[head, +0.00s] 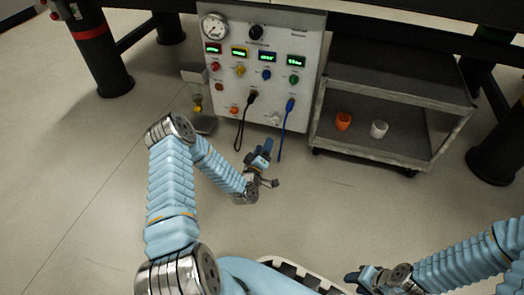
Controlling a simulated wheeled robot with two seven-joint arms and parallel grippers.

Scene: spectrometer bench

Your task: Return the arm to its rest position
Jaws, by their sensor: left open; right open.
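My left arm (170,185) comes up from the bottom left, bends at its elbow and reaches forward. My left gripper (267,166) is open and empty, in front of the instrument panel and over the floor in the picture. My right arm (460,268) comes in from the right edge, low in the picture. My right gripper (362,279) is at the bottom edge, partly cut off. It is open, and I see nothing held in it.
The panel (308,45) has a gauge, green displays, coloured knobs and hanging black (245,115) and blue (286,125) cables. A grey cart (400,80) at right holds an orange cup (343,121) and a white cup (379,129).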

